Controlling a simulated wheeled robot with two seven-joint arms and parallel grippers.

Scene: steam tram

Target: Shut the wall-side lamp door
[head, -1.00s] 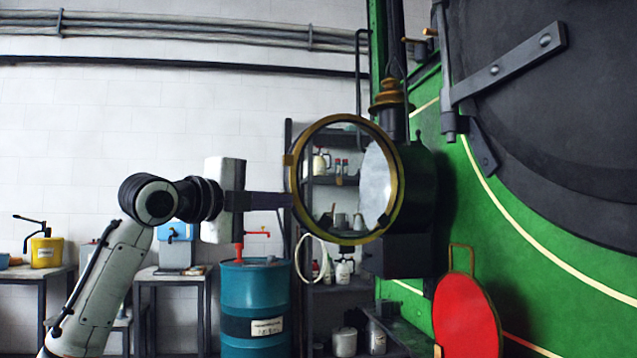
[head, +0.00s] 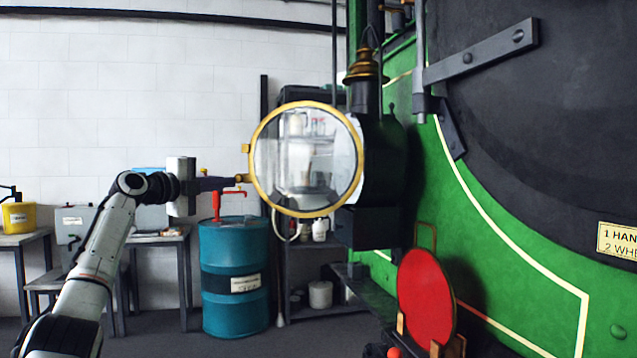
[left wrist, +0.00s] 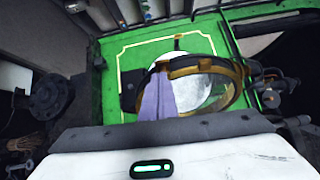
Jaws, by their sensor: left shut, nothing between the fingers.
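The lamp (head: 385,165) is a black housing with a brass chimney cap on the green tram front. Its round glass door with a brass rim (head: 256,125) stands open, out to the left of the housing. The shelves show through the glass, and part of the pale reflector shows at its right. My left gripper (head: 238,181) is shut and empty, its tips at the lower left of the rim by a small brass piece. I cannot tell if they touch. In the left wrist view the fingers (left wrist: 158,97) overlap the rim (left wrist: 205,65). My right gripper is not in view.
A red disc (head: 425,297) stands below the lamp, in front of the green tram front (head: 500,270). A teal drum (head: 235,307) with a red pump, shelves and worktables stand behind my left arm.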

